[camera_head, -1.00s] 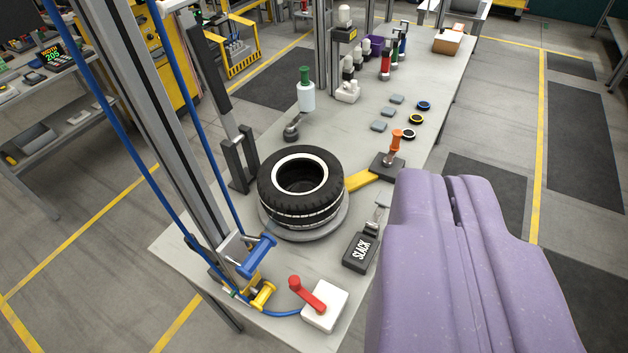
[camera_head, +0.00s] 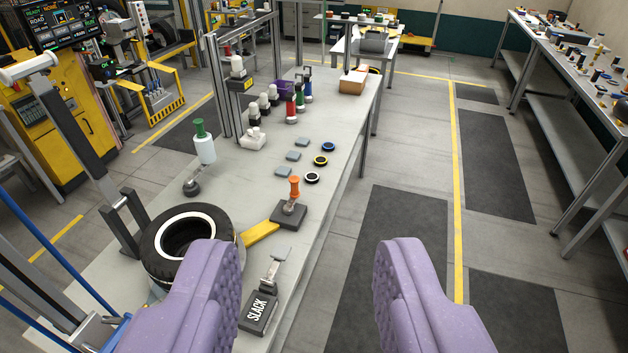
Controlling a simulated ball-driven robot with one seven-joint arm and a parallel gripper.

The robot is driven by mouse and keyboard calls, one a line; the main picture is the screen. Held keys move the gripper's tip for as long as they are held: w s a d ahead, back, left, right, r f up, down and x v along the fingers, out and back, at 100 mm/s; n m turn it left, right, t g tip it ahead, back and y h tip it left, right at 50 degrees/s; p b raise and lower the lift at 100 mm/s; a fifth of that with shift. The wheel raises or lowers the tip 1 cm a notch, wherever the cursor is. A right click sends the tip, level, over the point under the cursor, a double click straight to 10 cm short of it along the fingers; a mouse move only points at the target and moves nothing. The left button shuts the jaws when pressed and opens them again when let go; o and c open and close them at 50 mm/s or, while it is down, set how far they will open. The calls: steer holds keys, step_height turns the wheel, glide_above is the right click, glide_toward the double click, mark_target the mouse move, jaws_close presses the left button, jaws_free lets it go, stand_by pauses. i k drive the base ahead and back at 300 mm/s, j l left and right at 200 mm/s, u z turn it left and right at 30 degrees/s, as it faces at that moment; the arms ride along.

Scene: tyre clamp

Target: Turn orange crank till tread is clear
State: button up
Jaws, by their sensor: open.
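The orange crank (camera_head: 294,188) stands upright on a dark square block (camera_head: 288,216), right of the tyre near the bench's right edge. A yellow bar (camera_head: 261,233) runs from the block toward the black tyre (camera_head: 150,239), which lies flat with a white ring. My left finger covers the tyre's lower right, and whether the bar's end touches the tread is unclear. My gripper (camera_head: 309,255) is open and empty, its purple padded fingers wide apart. The crank appears beyond the fingertips, between them in the picture.
A box marked SLACK (camera_head: 260,311) sits near my left finger. Coloured rings (camera_head: 320,160), grey pads and a green-capped bottle (camera_head: 203,142) stand farther along the bench (camera_head: 338,140). A metal frame rises behind. The floor right of the bench is open.

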mark_target(294, 194)
steer(key=i+l+u, duration=0.1)
steer(key=i+l, duration=0.25)
steer(key=i+l+u, duration=0.1)
steer(key=i+l, duration=0.2)
steer(key=l, duration=0.15)
steer(key=i+l+u, duration=0.1)
steer(key=i+l, duration=0.2)
steer(key=l, duration=0.15)
steer(key=i+l+u, duration=0.1)
steer(key=i+l, duration=0.2)
steer(key=l, duration=0.15)
steer(key=i+u, duration=0.2)
steer(key=i, duration=1.2)
